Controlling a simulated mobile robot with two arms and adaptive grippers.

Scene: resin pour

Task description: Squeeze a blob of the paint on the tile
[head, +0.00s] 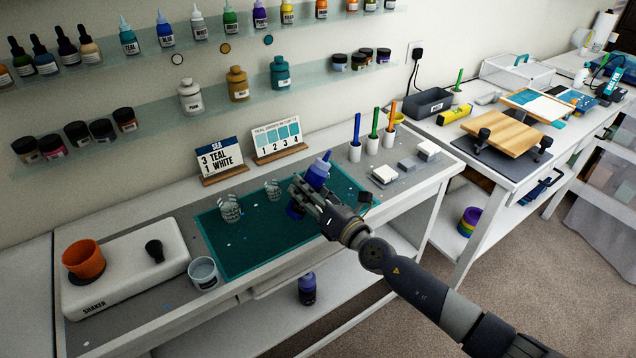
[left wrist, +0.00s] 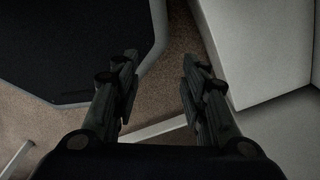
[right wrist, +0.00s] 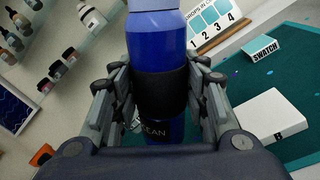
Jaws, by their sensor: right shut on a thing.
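My right gripper (head: 308,192) is shut on a blue paint bottle (head: 318,172), cap end up, above the green mat. In the right wrist view the bottle (right wrist: 160,45) stands between the fingers, with a dark band and a label partly hidden, ending in "EAN". It leans slightly in the head view. A thick white tile-like block (right wrist: 268,122) with a small dark mark lies on the mat in the right wrist view, beside the gripper. The gripper hides that area in the head view. My left gripper (left wrist: 160,85) is open and empty over the floor.
A white cup (head: 204,273) and shaker (head: 120,270) are left. A "SWATCH" block (right wrist: 262,50) and number card (head: 277,138) are behind.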

